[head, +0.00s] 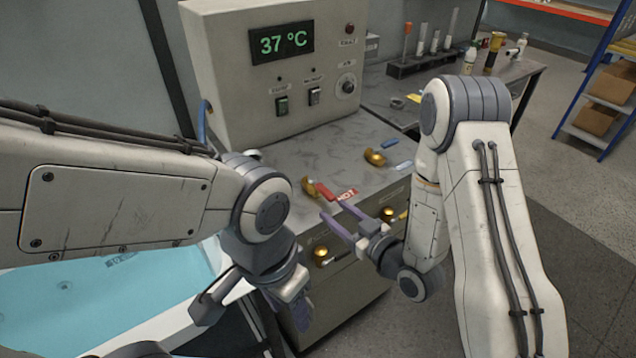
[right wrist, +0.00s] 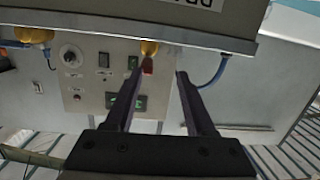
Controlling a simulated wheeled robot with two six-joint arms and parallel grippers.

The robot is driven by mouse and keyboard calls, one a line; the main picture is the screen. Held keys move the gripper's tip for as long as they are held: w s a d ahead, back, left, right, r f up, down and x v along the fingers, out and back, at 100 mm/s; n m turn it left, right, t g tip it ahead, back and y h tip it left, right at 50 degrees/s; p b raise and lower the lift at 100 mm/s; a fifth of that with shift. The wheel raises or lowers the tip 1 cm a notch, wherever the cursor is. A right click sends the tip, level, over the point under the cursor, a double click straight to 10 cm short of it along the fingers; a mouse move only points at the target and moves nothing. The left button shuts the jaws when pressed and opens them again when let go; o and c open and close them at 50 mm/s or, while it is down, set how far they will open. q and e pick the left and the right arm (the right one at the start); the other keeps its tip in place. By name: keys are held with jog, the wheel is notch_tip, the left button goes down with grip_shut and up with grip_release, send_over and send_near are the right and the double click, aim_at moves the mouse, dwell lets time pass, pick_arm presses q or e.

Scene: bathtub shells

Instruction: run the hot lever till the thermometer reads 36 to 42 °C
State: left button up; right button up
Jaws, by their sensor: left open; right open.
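The thermometer display (head: 282,42) on the grey control box reads 37 °C in green. The hot lever (head: 324,190) has a red handle on a brass base, by the HOT label (head: 348,194) on the counter. My right gripper (head: 331,210) is open, its purple fingers just in front of the hot lever. In the right wrist view the red handle (right wrist: 147,66) shows between the spread fingers (right wrist: 157,72), nearer the left one; contact cannot be told. My left gripper (head: 292,305) is open and low beside the tub, partly hidden by its own wrist.
A blue-handled lever (head: 388,144) with a brass base stands further back on the counter. Brass fittings (head: 320,253) sit on the cabinet front. The tub (head: 200,318) holds blue water at lower left. A rack with tubes (head: 425,62) and bottles stand on the back bench.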

aim_at(333, 201)
jog(key=shift+w+d+f+m+t, duration=0.1)
jog(key=shift+w+d+m+t, duration=0.25)
jog(key=shift+d+t, duration=0.3)
jog(key=shift+d+y+b, duration=0.15)
jog(key=shift+y+b, duration=0.15)
jog(key=shift+b, duration=0.05)
jog(key=shift+w, duration=0.35)
jog(key=b+x, duration=0.2)
jog(key=shift+w+a+b, duration=0.1)
jog(key=shift+a+b, duration=0.2)
jog(key=b+x, duration=0.2)
jog(key=b, duration=0.5)
jog(key=shift+w+a, duration=0.1)
jog(key=x, duration=0.1)
jog(key=p+x, duration=0.1)
jog(key=x, duration=0.2)
jog(key=shift+r, duration=0.35)
pick_arm(q)
notch_tip(333, 201, down, 9)
jog(key=w, duration=0.1)
jog(key=shift+f, duration=0.15)
pick_arm(e)
jog(key=shift+w+a+f, duration=0.1)
jog(key=shift+w+a, duration=0.2)
jog(key=shift+w, duration=0.2)
pick_arm(q)
jog(key=shift+w+d, duration=0.1)
pick_arm(e)
grip_shut()
